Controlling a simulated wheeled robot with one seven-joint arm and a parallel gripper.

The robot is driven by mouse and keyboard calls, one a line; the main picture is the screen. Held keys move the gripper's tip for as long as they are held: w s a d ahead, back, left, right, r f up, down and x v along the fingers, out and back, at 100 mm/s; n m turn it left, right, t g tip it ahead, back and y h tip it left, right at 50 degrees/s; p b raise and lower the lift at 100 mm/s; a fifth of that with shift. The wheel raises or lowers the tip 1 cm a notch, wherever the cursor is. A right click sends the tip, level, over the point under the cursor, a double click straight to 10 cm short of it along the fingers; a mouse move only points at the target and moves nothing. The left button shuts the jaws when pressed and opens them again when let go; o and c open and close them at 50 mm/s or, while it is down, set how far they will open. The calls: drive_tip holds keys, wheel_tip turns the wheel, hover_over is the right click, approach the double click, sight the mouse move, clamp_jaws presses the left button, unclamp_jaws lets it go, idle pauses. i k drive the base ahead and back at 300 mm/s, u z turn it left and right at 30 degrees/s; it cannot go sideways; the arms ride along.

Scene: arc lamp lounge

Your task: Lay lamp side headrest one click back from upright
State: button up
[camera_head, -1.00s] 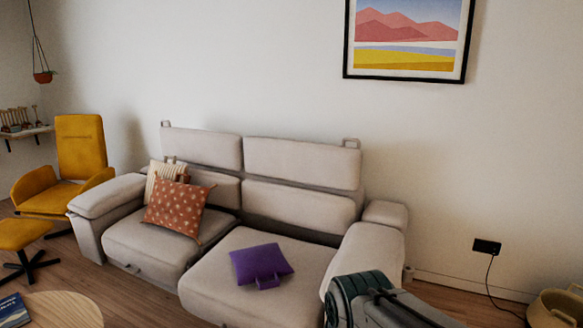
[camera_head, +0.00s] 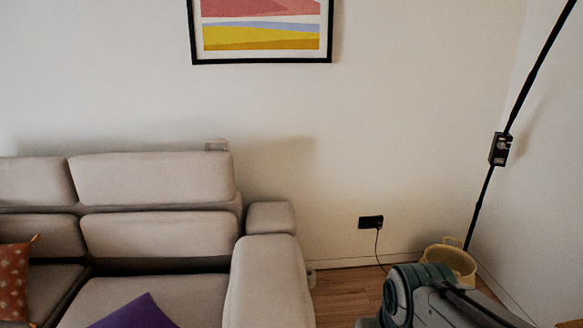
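The lamp pole (camera_head: 488,178) is a thin black post leaning at the right, with a small black box on it. The headrest on the lamp side (camera_head: 154,178) is the light grey upper cushion of the sofa's right seat. It stands raised above its backrest (camera_head: 160,233) and looks about upright. A small loop handle (camera_head: 216,145) shows at its top right corner. The other headrest (camera_head: 36,182) is cut off at the left edge. My arm shows at the lower right, but my gripper is not in view.
The sofa's right armrest (camera_head: 266,285) stands between the seat and a strip of open wood floor (camera_head: 345,293). A purple cushion (camera_head: 137,314) lies on the right seat. A yellow basket (camera_head: 449,259) and a wall socket (camera_head: 370,222) with a cord are at the right.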

sight(208, 176)
drive_tip(key=z, duration=0.6)
drive_tip(key=i, duration=3.1)
drive_tip(key=u, duration=1.15)
drive_tip(key=i, duration=0.55)
drive_tip(key=u, duration=0.5)
